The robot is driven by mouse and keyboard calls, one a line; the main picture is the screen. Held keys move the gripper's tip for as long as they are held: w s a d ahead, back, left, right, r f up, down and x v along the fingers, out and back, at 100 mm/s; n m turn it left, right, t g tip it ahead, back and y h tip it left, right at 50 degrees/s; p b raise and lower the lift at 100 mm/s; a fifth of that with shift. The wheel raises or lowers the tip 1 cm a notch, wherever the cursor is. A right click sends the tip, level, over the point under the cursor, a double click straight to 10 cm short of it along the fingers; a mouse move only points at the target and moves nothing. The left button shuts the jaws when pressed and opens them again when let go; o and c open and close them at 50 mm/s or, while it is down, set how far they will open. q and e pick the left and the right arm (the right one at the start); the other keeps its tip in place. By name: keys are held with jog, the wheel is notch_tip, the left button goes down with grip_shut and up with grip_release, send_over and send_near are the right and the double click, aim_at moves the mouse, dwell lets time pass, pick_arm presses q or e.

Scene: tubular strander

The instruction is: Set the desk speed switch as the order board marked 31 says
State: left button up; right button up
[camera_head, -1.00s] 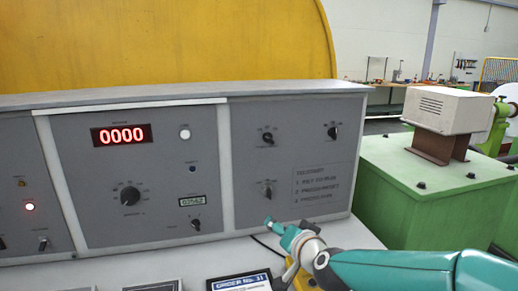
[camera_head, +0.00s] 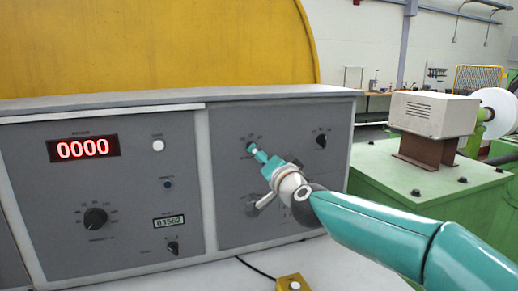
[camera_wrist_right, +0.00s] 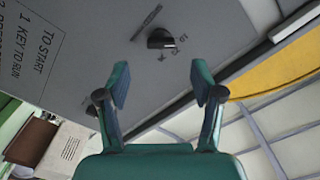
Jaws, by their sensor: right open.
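The desk's right grey panel (camera_head: 228,205) carries several dark knobs. One small knob (camera_head: 321,141) is at its upper right. My right gripper (camera_head: 255,150) is in front of the panel's upper left and hides the knob there. In the right wrist view a black knob (camera_wrist_right: 160,40) with small marks beside it lies ahead, between the fingers' directions. The right gripper (camera_wrist_right: 162,85) is open and empty, apart from that knob. The knob's label is too small to read. The order board is out of view now. My left gripper is not in view.
The middle panel has a red display (camera_head: 83,148) reading 0000 and a large dial (camera_head: 95,218). A yellow box (camera_head: 292,282) with a pale button sits on the desk top. A green machine (camera_head: 430,190) stands close on the right.

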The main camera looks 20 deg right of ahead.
jog(key=w+p, duration=0.2)
jog(key=w, duration=0.5)
jog(key=shift+w+a, duration=0.2)
jog(key=shift+w, duration=0.05)
jog(key=shift+c, duration=0.2)
